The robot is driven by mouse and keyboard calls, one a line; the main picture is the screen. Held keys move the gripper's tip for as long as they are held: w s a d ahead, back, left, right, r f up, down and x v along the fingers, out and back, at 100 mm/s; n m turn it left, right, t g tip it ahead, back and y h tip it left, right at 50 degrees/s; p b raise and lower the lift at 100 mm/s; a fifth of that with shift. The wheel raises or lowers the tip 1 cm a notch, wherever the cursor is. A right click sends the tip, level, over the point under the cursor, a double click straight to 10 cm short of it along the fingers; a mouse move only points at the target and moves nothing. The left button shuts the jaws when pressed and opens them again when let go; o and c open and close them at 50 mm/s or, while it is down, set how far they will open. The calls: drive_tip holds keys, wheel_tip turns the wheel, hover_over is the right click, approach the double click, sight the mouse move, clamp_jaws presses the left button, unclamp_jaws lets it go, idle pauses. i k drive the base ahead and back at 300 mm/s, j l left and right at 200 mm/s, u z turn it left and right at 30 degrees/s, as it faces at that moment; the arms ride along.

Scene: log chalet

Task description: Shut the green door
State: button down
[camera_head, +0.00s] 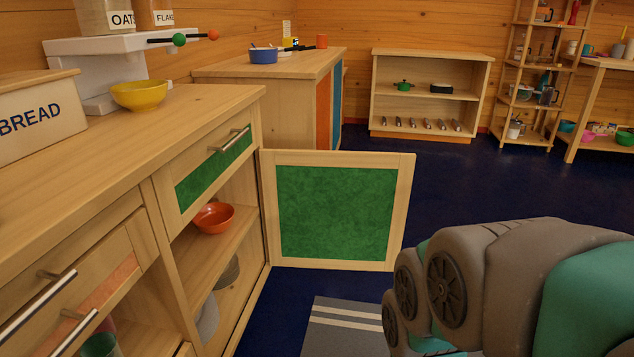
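The green door (335,212) is a green panel in a pale wood frame. It stands wide open, swung out from the right end of the counter cabinet (163,230), hinged at its left edge. The open compartment beside it shows an orange bowl (213,217) on a shelf and greyish dishes lower down. A green-fronted drawer with a bar handle sits above the opening and looks shut. My arm, grey and teal, comes in at the lower right, in front of and to the right of the door. My gripper is not visible.
A grey striped mat (343,327) lies on the dark blue floor before the door. The floor right of the door is open. A second counter (271,92) stands behind, a low shelf (431,95) and a tall rack at the back. A yellow bowl (139,95) sits on the near counter.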

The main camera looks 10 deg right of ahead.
sight(324, 209)
drive_tip(key=i+l+z, duration=0.3)
drive_tip(key=z, duration=0.15)
drive_tip(key=i+l+z, duration=0.3)
drive_tip(key=z, duration=0.2)
drive_tip(key=i+l+z, duration=0.1)
drive_tip(key=i+z, duration=0.35)
drive_tip(key=i+l+z, duration=0.25)
drive_tip(key=i, duration=0.75)
drive_tip(key=i+u, duration=0.25)
drive_tip(key=u, duration=0.15)
drive_tip(key=i+u, duration=0.3)
drive_tip(key=u, duration=0.15)
drive_tip(key=i+u, duration=0.25)
drive_tip(key=u, duration=0.15)
drive_tip(key=i+l+u, duration=0.25)
drive_tip(key=u, duration=0.15)
drive_tip(key=i+u, duration=0.15)
drive_tip(key=u, duration=0.35)
drive_tip(key=i+l+u, duration=0.15)
drive_tip(key=u, duration=0.3)
drive_tip(key=i+l+u, duration=0.15)
drive_tip(key=u, duration=0.35)
drive_tip(key=i+l+u, duration=0.1)
drive_tip(key=l+u, duration=0.15)
drive_tip(key=u, duration=0.2)
drive_tip(key=l+u, duration=0.25)
drive_tip(key=u, duration=0.25)
drive_tip(key=i+l, duration=0.05)
